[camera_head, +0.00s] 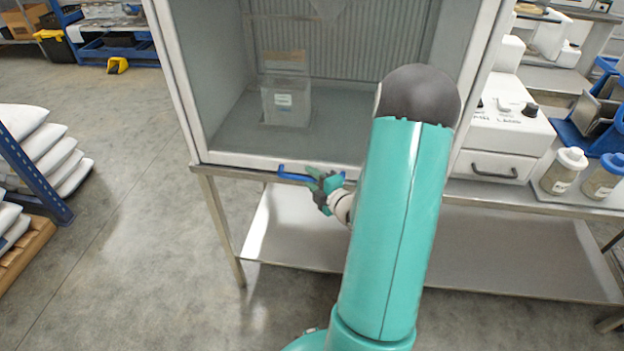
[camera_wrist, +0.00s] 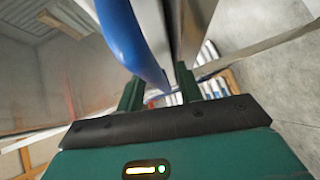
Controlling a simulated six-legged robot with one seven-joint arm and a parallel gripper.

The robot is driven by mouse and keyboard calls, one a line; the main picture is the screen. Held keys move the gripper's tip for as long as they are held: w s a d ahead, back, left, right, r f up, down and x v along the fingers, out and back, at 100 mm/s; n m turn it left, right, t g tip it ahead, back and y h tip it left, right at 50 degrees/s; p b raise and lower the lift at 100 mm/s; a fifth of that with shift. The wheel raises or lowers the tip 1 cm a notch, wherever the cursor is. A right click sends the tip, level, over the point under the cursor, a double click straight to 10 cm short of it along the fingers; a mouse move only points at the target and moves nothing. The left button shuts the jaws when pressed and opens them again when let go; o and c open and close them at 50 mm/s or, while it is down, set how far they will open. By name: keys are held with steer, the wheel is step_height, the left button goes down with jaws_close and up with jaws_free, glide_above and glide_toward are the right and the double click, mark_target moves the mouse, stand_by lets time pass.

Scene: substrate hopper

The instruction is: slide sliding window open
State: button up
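The sliding window (camera_head: 345,150) is a large clear pane in the front of a white-framed cabinet. It appears fully lowered, with its bottom edge at the cabinet sill. A blue bar handle (camera_head: 297,177) runs along that bottom edge, and its right part is hidden by my gripper. My gripper (camera_head: 318,180) is at the right part of the handle. In the wrist view the blue handle (camera_wrist: 135,42) reaches down toward the gap between the two dark green fingers (camera_wrist: 159,90). The fingers stand apart, and I cannot see them both pressing on it.
A clear box (camera_head: 287,103) with a label stands inside the cabinet. A metal stand with a lower shelf (camera_head: 500,245) carries the cabinet. A white machine (camera_head: 503,135) and lidded jars (camera_head: 563,171) stand at right. Sacks (camera_head: 45,150) lie at left. The floor left of the stand is clear.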

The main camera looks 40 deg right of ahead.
steer(key=shift+w, duration=0.25)
jaws_close()
